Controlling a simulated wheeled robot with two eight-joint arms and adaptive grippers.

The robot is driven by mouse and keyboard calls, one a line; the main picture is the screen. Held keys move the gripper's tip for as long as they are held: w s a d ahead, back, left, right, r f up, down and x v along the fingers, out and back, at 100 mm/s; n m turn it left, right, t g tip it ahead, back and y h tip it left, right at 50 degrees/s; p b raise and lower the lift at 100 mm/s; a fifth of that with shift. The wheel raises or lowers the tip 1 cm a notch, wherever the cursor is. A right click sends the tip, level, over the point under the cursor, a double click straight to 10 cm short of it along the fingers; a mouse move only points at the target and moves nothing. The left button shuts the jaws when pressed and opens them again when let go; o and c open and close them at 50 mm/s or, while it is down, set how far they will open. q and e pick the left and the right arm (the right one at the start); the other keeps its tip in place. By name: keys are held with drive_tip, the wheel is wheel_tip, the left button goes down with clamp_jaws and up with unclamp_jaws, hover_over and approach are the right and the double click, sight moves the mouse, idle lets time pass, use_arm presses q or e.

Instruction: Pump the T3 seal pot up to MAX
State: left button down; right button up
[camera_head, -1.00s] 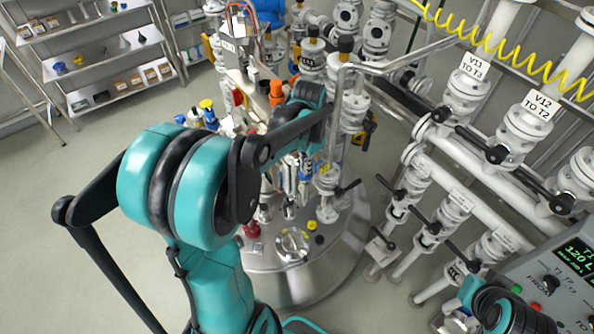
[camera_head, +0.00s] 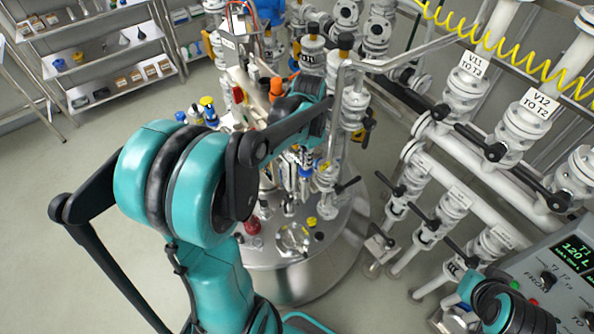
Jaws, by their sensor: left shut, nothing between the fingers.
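The steel reactor vessel (camera_head: 290,282) stands in the middle, its lid crowded with fittings. My left gripper (camera_head: 304,160) is shut and empty, low over the fittings on the lid. It is small and partly merges with the metal parts behind it, so I cannot tell whether it touches anything. My left forearm covers part of the lid. I cannot pick out the T3 seal pot, its level mark or its pump with certainty. My right gripper is not in view; only part of my right arm shows at the bottom right.
White pipes with valves labelled V11 TO T3 (camera_head: 475,65) and V12 TO T2 (camera_head: 535,104) stand at the right. A control panel (camera_head: 565,270) reads 120 L. A steel pipe (camera_head: 400,60) crosses above the lid. Shelves (camera_head: 95,55) stand back left; the left floor is clear.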

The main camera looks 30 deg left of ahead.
use_arm(q)
drive_tip(key=shift+f+b, duration=1.25)
drive_tip(key=shift+f, duration=0.5)
drive_tip(key=shift+r, duration=0.1)
drive_tip(key=shift+r+p, duration=1.5)
drive_tip(key=shift+r, duration=0.55)
wheel_tip(320, 180, up, 5)
drive_tip(key=p, duration=0.3)
drive_tip(key=shift+r+p, duration=0.1)
drive_tip(key=shift+p, duration=0.25)
